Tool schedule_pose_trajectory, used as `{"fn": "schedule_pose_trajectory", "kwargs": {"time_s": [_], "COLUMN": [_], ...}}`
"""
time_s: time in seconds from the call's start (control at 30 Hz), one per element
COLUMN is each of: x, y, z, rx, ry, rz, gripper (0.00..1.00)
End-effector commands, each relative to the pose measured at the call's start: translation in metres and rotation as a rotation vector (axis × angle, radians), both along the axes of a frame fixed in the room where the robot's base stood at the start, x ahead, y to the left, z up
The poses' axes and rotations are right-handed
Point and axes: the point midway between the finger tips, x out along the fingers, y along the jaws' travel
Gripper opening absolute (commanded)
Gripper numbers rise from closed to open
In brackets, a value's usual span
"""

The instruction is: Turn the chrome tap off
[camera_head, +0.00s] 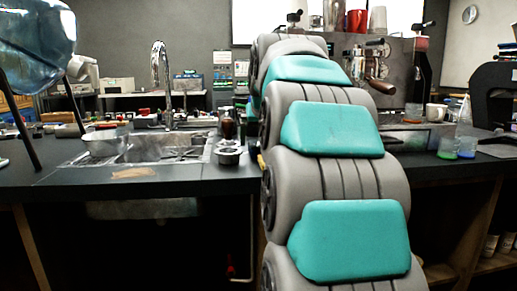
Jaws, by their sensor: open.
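The chrome tap (161,62) stands upright at the back of the sink (138,152), left of the middle of the picture. Its tall curved spout is clear to see. Its lever is too small to make out, and I cannot tell whether water runs from it. My arm rises from the bottom right of the middle and reaches away over the counter, to the right of the tap. My gripper is not in view; the far end of the arm is hidden behind its own links.
A metal bowl (101,143) sits at the sink's left side. Small metal containers (228,154) stand on the dark counter (70,181) between sink and arm. A large blue water bottle (38,45) is at the upper left. An espresso machine (397,70) stands behind the arm.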

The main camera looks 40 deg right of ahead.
Motion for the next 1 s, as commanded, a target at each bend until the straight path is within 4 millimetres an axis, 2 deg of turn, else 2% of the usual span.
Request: {"fn": "schedule_pose_trajectory", "kwargs": {"time_s": [0.2, 0.43, 1.0], "x": [0.017, 0.018, 0.018], "y": [-0.009, -0.01, -0.01], "z": [-0.021, -0.024, -0.023], "rx": [0.001, -0.001, -0.001], "ry": [0.001, 0.0, 0.0], "rz": [0.0, 0.001, 0.001], "gripper": [0.97, 0.97, 0.34]}}
